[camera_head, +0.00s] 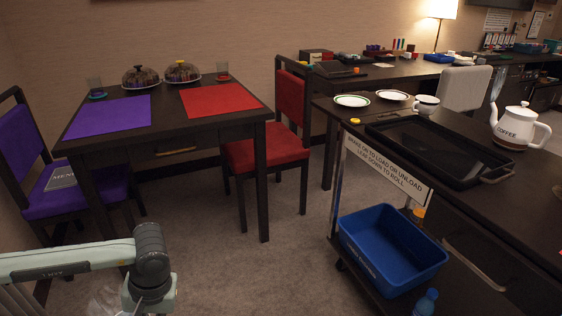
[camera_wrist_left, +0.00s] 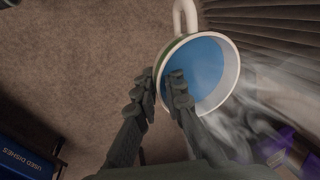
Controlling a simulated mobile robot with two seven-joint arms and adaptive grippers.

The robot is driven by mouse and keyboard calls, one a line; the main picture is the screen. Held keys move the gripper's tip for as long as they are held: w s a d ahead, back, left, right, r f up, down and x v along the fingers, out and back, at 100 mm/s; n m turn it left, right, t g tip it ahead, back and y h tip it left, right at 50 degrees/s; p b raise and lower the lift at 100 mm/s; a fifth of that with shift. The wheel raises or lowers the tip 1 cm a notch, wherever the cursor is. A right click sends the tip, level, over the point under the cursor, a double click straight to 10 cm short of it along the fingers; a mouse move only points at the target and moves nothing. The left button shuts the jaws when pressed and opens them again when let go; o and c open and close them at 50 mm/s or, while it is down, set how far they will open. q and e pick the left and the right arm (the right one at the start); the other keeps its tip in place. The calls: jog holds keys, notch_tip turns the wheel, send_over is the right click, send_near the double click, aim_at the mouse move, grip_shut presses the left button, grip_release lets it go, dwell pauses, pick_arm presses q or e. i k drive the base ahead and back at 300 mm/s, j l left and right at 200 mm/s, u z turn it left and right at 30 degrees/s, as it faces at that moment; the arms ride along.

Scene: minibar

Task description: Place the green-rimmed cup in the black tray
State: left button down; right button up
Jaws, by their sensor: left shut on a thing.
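In the left wrist view my left gripper (camera_wrist_left: 163,90) is shut on the wall of a white cup (camera_wrist_left: 229,82), with one finger inside and one outside. The cup has a green band just below its rim, a blue inside and a white handle. It is held above the carpet. The black tray (camera_head: 392,124) lies on the dark cart top at the right in the head view. Its middle looks empty. The head view shows part of my left arm at lower left, but not the gripper or the held cup. My right gripper is in neither view.
A blue bin (camera_head: 392,250) and a bottle (camera_head: 426,302) are below. A table (camera_head: 160,125) and chairs stand left. Open carpet (camera_head: 240,270) lies between.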

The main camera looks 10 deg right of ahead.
aim_at(430, 145)
jog(key=i+j+z, duration=0.1)
jog(key=z, duration=0.4)
jog(key=i+j+z, duration=0.1)
jog(key=z, duration=0.4)
jog(key=j+z, duration=0.35)
jog(key=z, duration=0.15)
jog(key=j+z, duration=0.2)
jog(key=z, duration=0.3)
jog(key=i+j, duration=0.05)
